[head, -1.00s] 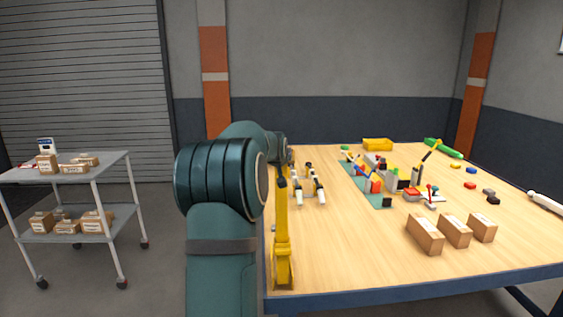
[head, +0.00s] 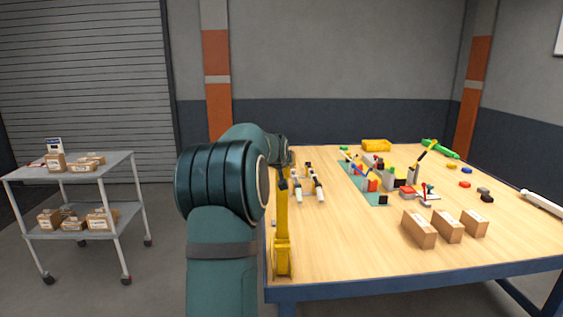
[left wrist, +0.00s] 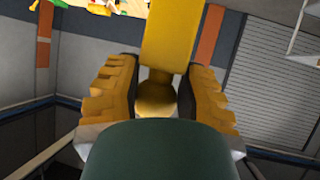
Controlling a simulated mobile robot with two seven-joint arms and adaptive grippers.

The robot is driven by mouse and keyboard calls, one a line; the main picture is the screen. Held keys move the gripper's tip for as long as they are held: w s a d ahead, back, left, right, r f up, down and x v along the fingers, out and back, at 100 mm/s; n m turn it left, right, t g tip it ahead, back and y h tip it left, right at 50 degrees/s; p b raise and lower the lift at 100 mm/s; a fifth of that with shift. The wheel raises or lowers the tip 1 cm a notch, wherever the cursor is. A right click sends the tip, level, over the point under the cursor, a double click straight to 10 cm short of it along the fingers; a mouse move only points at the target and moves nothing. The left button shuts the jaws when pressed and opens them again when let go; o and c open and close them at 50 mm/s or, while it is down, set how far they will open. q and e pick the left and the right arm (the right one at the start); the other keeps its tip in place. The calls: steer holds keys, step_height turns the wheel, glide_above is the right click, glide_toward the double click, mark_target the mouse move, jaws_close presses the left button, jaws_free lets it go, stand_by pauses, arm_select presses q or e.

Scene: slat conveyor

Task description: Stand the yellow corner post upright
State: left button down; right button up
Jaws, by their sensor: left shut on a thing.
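The yellow corner post (head: 283,225) runs down the picture along the table's left side, with its wider end near the front edge. From the head view alone I cannot tell how far it is tilted. In the left wrist view the yellow post (left wrist: 170,32) runs from between the fingers to the top of the picture. My left gripper (left wrist: 163,72) is shut on it, one ridged yellow finger on each side. In the head view this gripper is small, and I cannot make out its fingers. My right gripper is not in view.
Two black-and-white tools (head: 318,183) lie beside the post. A green mat (head: 370,190) with a small colourful assembly is further right. Several brown boxes (head: 419,228) stand near the front. A yellow bin (head: 376,145) is at the back.

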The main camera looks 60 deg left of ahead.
arm_select(q)
steer(key=shift+w+d+r, duration=0.1)
steer(key=shift+c, duration=2.1)
jaws_free()
steer(key=v, duration=1.2)
